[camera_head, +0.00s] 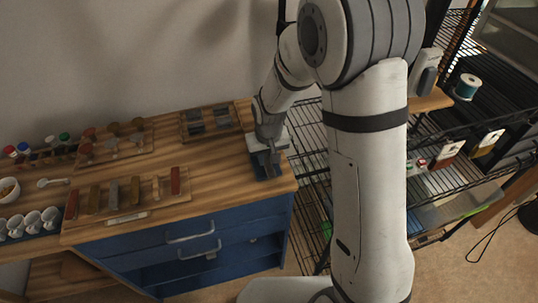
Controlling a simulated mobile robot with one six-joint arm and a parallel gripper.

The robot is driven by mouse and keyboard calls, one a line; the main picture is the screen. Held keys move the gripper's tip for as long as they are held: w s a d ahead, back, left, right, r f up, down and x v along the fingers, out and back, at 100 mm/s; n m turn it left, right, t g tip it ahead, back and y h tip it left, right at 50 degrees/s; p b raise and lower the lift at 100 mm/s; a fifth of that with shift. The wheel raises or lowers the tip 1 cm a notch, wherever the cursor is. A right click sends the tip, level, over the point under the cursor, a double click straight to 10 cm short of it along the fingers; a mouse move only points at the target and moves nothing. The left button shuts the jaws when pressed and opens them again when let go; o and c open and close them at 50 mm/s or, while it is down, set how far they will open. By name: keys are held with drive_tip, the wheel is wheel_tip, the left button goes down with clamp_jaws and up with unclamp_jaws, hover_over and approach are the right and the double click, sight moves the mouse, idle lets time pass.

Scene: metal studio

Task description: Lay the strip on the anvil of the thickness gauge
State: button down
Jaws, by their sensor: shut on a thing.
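My gripper (270,172) is at the right end of the wooden cabinet top, pointing down and shut on the strip. The strip between its fingers is too small and too covered to make out. A dark blue-grey block-like thing (256,168), perhaps the thickness gauge, stands right under and around the gripper. My gripper hides much of it, and its anvil cannot be told apart. I cannot tell whether the strip touches it.
A wooden board (128,216) with several coloured upright strips lies at the front of the top (215,180). Two more trays (120,145) (210,122) lie behind. Small cups (33,222) and capped bottles (22,149) stand left. A wire shelf (455,185) is at the right.

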sight(269, 166)
drive_tip(key=shift+f+b, duration=0.25)
drive_tip(key=shift+b, duration=0.05)
drive_tip(key=c, duration=1.2)
unclamp_jaws()
drive_tip(key=shift+r, duration=0.1)
drive_tip(key=shift+c, duration=0.2)
drive_tip(key=shift+r, duration=0.6)
wheel_tip(269, 166, up, 11)
drive_tip(key=s, duration=0.1)
drive_tip(key=shift+s+d, duration=0.2)
drive_tip(key=shift+s, duration=0.05)
